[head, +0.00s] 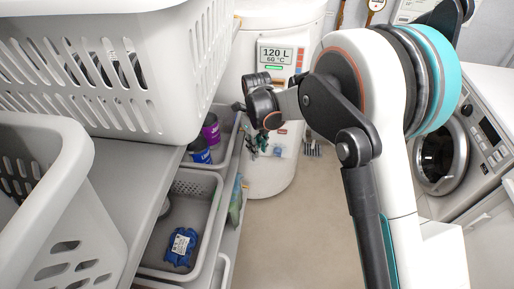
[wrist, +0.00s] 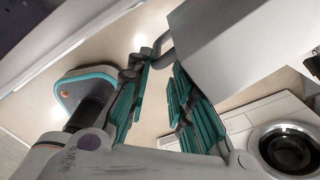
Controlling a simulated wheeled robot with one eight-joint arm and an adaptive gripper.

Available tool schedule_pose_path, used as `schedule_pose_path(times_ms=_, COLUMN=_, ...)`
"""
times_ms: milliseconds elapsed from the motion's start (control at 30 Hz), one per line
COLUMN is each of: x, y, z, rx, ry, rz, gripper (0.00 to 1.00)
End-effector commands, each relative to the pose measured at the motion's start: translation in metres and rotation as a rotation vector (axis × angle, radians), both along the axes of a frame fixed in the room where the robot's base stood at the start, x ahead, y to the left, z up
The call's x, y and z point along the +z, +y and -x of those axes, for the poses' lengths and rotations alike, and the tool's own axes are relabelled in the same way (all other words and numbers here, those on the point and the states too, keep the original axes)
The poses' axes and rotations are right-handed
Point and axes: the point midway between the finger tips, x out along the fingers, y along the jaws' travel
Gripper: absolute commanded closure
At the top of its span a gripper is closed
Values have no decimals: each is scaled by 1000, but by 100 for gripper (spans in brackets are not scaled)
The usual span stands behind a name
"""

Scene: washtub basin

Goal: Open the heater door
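The heater (head: 254,30) is a tall white cylinder at the back in the head view, with a display reading 120 L and 60 °C. No door edge can be made out clearly, and my arm hides part of the heater. My gripper (head: 258,106) is in front of the heater, below the display. In the wrist view my gripper (wrist: 160,72) has its teal-padded fingers apart. A grey curved piece, like a handle (wrist: 166,46), shows near the fingertips beside a white boxy surface (wrist: 245,45); contact cannot be told.
White laundry baskets (head: 165,105) stand on a grey shelf at the left. Grey bins (head: 212,187) below hold bottles and a blue packet. A washing machine (head: 480,125) is at the right; it also shows in the wrist view (wrist: 250,122). Floor (head: 290,220) between is clear.

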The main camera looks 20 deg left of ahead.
Motion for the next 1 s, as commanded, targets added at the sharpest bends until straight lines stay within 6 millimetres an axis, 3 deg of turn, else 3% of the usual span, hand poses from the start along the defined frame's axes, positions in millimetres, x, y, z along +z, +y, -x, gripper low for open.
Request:
schedule_pose_path(times_ms=33, x=14, y=1, z=-6, rx=-3, ry=-14, rz=-6, gripper=70)
schedule_pose_path(times_ms=200, x=50, y=1, z=-5, rx=-3, ry=-14, rz=-6, gripper=70)
schedule_pose_path(times_ms=500, x=98, y=0, z=-2, rx=-1, ry=-9, rz=-4, gripper=70)
schedule_pose_path(times_ms=700, x=109, y=0, z=0, rx=-1, ry=-8, rz=-3, gripper=70)
schedule_pose_path(times_ms=1000, x=110, y=0, z=0, rx=-1, ry=-7, rz=-3, gripper=70)
